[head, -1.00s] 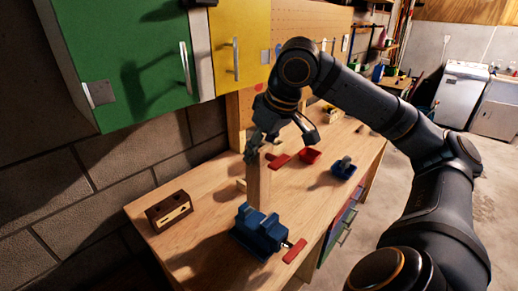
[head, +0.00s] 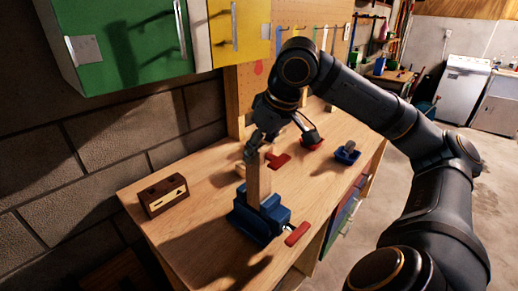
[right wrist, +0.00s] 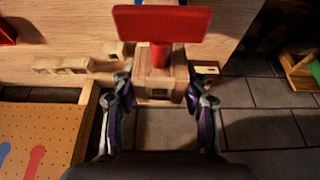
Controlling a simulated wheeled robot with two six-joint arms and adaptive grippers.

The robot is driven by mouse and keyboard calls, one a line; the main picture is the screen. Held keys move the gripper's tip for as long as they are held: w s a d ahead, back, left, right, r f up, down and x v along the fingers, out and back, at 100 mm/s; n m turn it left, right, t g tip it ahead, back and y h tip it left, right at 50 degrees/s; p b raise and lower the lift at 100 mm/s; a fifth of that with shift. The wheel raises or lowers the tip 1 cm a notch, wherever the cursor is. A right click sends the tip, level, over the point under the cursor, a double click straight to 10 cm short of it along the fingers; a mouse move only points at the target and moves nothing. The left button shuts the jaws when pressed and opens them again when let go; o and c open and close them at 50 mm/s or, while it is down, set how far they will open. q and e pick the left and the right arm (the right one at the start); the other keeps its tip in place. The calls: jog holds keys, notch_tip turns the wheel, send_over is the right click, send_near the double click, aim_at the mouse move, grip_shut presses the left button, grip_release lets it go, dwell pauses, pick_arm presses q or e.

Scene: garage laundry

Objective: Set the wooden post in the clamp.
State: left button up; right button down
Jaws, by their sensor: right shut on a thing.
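The wooden post (head: 259,187) stands upright, with a red T-shaped piece (head: 278,160) sticking out near its top. My right gripper (head: 262,148) is shut on the post near its upper end. In the right wrist view the post (right wrist: 160,88) sits between my fingers (right wrist: 160,97), and the red piece (right wrist: 160,24) shows across it. The blue clamp (head: 262,228) is on the bench, with a red handle (head: 297,234) at its right. The post's lower end appears to be between the clamp jaws. Its bottom is hidden, so I cannot tell how deep it sits. My left gripper is out of view.
A wooden block with dark slots (head: 164,196) lies on the workbench (head: 200,235) at left. A small blue holder (head: 347,153) and a red bin (head: 312,143) are farther right. Cabinets (head: 130,40) hang above at left. The bench front left is clear.

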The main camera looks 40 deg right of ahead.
jog(key=c, duration=0.6)
grip_release()
jog(key=shift+s+d+r, duration=0.2)
jog(key=shift+r, duration=0.2)
jog(key=v, duration=1.1)
jog(key=shift+a, duration=0.2)
